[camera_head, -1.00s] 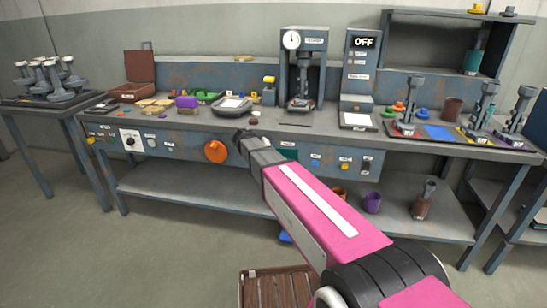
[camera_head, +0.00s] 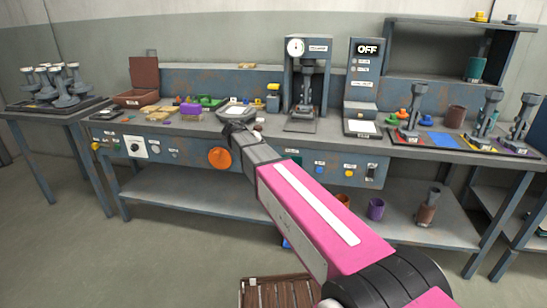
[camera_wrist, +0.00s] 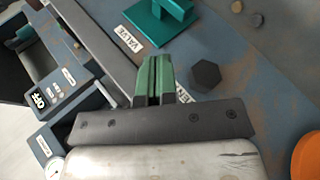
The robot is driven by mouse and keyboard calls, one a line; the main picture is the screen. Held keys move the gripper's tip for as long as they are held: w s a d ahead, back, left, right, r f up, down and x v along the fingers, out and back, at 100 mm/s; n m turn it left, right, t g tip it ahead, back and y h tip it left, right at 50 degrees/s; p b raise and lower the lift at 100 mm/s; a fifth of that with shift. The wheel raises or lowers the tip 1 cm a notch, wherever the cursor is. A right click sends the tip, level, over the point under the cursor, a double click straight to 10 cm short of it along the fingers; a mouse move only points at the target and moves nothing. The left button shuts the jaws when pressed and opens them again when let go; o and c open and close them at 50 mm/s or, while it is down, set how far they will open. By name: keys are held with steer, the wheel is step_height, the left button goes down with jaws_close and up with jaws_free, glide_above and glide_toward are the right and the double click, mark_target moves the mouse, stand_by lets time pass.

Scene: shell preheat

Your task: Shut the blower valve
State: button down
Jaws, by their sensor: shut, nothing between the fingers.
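A teal valve handle (camera_wrist: 172,18) is on the bench's front panel, at the top of the wrist view, with a "VALVE" label (camera_wrist: 131,39) beside it. In the head view my forearm hides most or all of that part of the panel. My gripper (camera_wrist: 153,62) is shut and empty, its green fingers together. It points at the panel just below the handle in the wrist view, apart from it. In the head view my gripper (camera_head: 232,129) is by the bench's front edge, above the orange wheel.
A dark hexagonal knob (camera_wrist: 206,75) sits close beside my fingers. The orange wheel (camera_head: 220,157) is on the panel to the left; its edge shows in the wrist view. The display box (camera_head: 365,85) reads OFF. A slatted wooden crate (camera_head: 280,292) stands on the floor.

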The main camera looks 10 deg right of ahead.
steer(key=shift+a+f+v, duration=0.1)
steer(key=shift+f+v, duration=0.05)
steer(key=shift+v, duration=0.8)
steer(key=shift+a+f+v, duration=0.1)
steer(key=shift+a+v, duration=0.05)
steer(key=shift+v, duration=0.75)
steer(key=shift+w, duration=0.1)
steer(key=s+d+f+g+y, duration=0.1)
steer(key=s+d+f+y, duration=0.4)
steer(key=s+f, duration=0.5)
steer(key=s+d+f+y, duration=0.5)
steer(key=s+d+f, duration=0.5)
steer(key=s, duration=0.3)
steer(key=shift+d+f+m+g, duration=0.3)
steer(key=shift+f+m+g, duration=0.1)
steer(key=shift+f, duration=0.15)
